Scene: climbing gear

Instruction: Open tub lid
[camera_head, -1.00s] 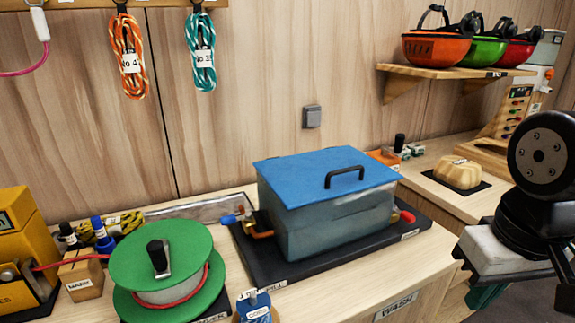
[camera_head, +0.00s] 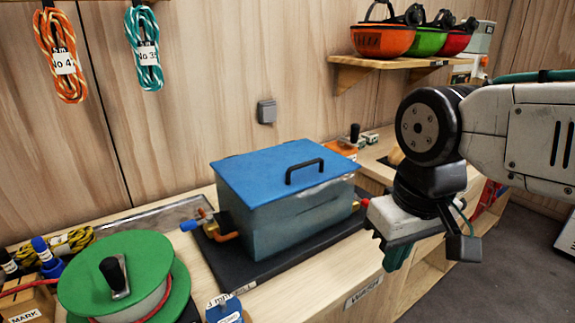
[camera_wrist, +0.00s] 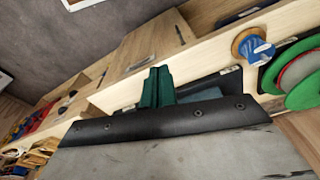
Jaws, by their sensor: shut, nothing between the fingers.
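The tub (camera_head: 290,222) is a grey translucent box with a flat blue lid (camera_head: 262,172), which lies shut on top. A black handle (camera_head: 304,170) stands up from the lid. The tub sits on a black mat (camera_head: 262,272), with a copper pipe and valve at its left side. My gripper (camera_head: 396,262) hangs to the right of the tub, in front of the bench edge, apart from the lid. Its green fingers are together and empty; they also show in the wrist view (camera_wrist: 157,87). The tub's far side is hidden.
A green reel (camera_head: 118,280) stands left of the tub, with a small blue spool (camera_head: 224,308) near the front edge. Helmets (camera_head: 384,40) rest on a wall shelf (camera_head: 400,63). Rope coils (camera_head: 144,48) hang on the wall. The space above the lid is clear.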

